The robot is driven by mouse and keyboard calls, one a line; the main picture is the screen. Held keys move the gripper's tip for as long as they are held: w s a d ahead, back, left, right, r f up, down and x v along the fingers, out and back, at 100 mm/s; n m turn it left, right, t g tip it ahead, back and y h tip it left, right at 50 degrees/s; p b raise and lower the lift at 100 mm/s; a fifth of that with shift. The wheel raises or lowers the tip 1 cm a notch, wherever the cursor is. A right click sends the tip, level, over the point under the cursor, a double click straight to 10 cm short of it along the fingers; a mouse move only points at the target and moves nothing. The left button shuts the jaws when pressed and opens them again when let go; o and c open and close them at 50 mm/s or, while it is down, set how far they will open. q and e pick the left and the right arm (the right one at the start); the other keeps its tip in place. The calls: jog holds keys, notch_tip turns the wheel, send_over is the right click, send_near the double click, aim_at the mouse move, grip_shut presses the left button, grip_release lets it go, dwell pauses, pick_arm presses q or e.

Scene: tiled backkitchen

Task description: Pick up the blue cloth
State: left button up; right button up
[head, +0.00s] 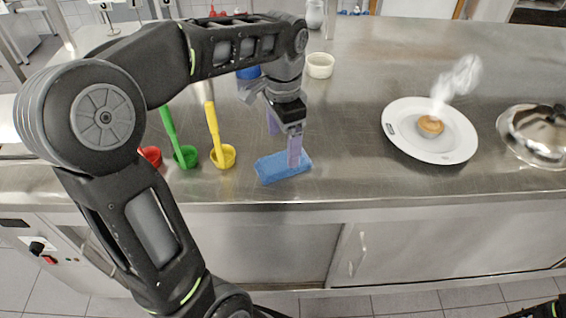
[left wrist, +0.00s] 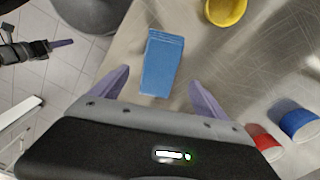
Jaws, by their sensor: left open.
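The blue cloth (head: 284,165) lies flat and folded on the steel counter (head: 345,170), close to its front edge. My left gripper (head: 283,140) points down right at the cloth, with one purple finger in front of its far part. In the left wrist view the cloth (left wrist: 161,62) lies ahead of and between the two open fingertips (left wrist: 158,80). The jaws are empty. Whether the fingertips touch the cloth or the counter I cannot tell. My right gripper (left wrist: 60,43) shows at the left of the left wrist view, away from the counter.
Yellow (head: 223,156), green (head: 186,157) and red (head: 151,156) ladles stand left of the cloth. A blue container (head: 248,73) and a cream bowl (head: 320,65) are behind. A white plate (head: 400,137) with a steaming pastry (head: 431,125) and a metal lid (head: 537,130) are right.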

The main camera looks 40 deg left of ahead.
aim_at(283, 161)
pick_arm(q)
jog(key=shift+f, duration=0.25)
notch_tip(283, 161, down, 5)
jog(key=shift+f+p, duration=0.1)
jog(key=shift+p, duration=0.25)
jog(key=shift+c, duration=0.2)
dwell(0.4)
jog(key=c, duration=1.6)
jog(key=shift+o, duration=0.2)
notch_tip(283, 161, up, 10)
